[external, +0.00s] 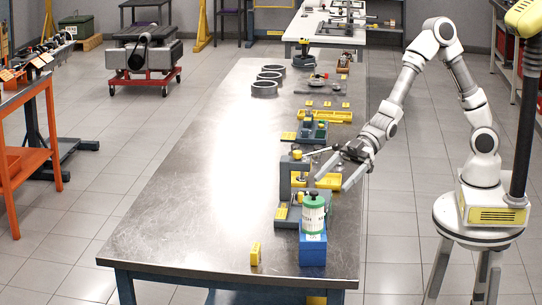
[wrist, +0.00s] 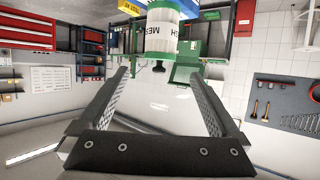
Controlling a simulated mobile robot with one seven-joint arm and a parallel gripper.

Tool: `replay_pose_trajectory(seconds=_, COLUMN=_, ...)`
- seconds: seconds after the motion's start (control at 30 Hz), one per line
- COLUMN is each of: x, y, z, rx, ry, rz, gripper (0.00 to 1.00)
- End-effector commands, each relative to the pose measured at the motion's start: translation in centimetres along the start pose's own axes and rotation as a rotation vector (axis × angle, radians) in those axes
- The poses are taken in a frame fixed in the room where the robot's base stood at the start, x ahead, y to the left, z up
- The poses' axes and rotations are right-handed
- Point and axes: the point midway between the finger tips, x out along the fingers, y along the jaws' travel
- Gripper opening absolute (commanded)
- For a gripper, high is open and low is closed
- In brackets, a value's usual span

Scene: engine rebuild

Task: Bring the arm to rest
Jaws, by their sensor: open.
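My gripper (external: 331,184) is open and empty above the right side of the metal workbench (external: 190,170). Its two fingers point down and left, toward the near end of the bench. In the wrist view the gripper (wrist: 161,75) has its fingers wide apart with nothing held between them. A white and green bottle (external: 313,215) stands on a blue box (external: 312,250) just nearer than the fingers. The bottle also shows upside down in the wrist view (wrist: 164,30), beyond the fingertips. My arm reaches up from its base, bends high at the elbow and comes down over the bench edge.
Grey and yellow fixtures (external: 284,213) stand along the bench's right side near the fingers. A yellow block (external: 255,254) sits near the front edge. Grey rings (external: 264,88) lie farther back. The left half of the bench is clear. An orange-framed cart (external: 52,130) stands left.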

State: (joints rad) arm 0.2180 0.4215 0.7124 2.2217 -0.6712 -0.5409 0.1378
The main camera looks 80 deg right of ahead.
Motion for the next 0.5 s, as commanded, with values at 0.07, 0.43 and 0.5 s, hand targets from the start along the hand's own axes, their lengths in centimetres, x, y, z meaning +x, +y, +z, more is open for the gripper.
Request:
replay_pose_trajectory(seconds=0.07, x=0.0, y=0.0, z=0.0, rx=0.0, ry=0.0, rz=0.0, gripper=0.98)
replay_pose_trajectory(seconds=0.43, x=-0.4, y=0.1, z=0.6, rx=-0.042, ry=-0.035, rz=0.024, gripper=0.98)
replay_pose_trajectory(seconds=0.5, x=-1.1, y=0.4, z=1.3, rx=-0.089, ry=-0.078, rz=0.056, gripper=0.98)
